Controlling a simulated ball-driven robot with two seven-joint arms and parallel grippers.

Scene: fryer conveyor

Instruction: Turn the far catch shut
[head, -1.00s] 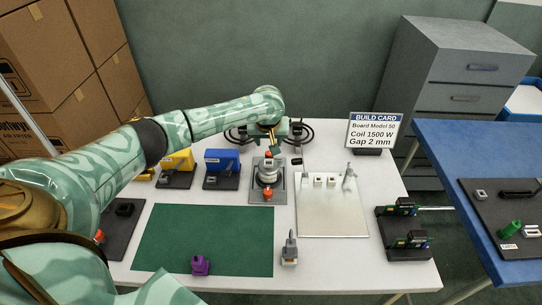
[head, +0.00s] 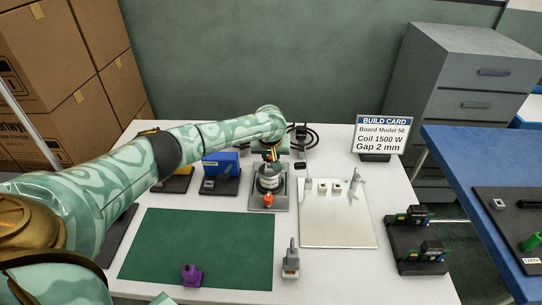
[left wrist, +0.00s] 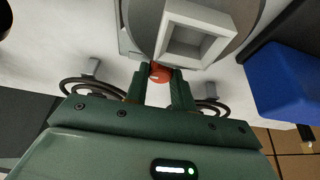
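The round grey and silver fixture (head: 269,181) stands on a grey base plate at the back middle of the table. Its near orange-red catch (head: 268,200) faces me. The far red catch (left wrist: 160,73) shows between the fingertips of my left gripper (left wrist: 160,80) in the left wrist view, partly covered by them. My right gripper is not seen.
A blue block (head: 221,164) on a dark stand is left of the fixture. A silver plate (head: 335,225) with small white parts lies right. A green mat (head: 195,245) and purple piece (head: 192,275) are in front.

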